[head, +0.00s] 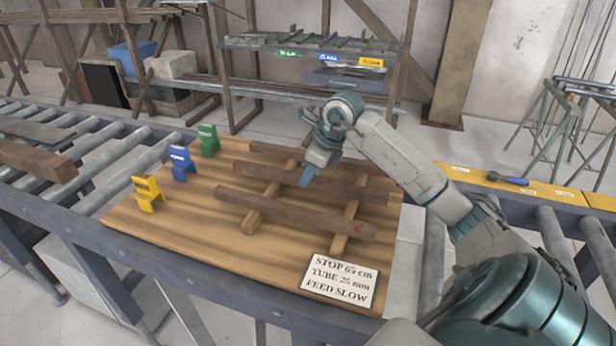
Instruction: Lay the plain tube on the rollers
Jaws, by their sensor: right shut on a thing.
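Three long brown bars lie side by side across two wooden battens on a wooden board (190,225): a back bar (268,152), a middle bar (262,174) and a front bar (290,214). I cannot tell from their surfaces which is the plain tube. My right gripper (307,178) points down and is shut on the middle bar near its middle; the arm hides part of the back bar. The bar appears still at the level of the others. Grey rollers (100,160) run along the conveyor left of the board. My left gripper is not in view.
Yellow (148,193), blue (181,163) and green (208,140) stops stand at the board's left edge. A sign (340,282) reads "STOP 65 cm, TUBE 25 mm, FEED SLOW". A brown beam (38,160) lies on the far-left rollers. A blue-headed tool (508,179) lies on a yellow rail.

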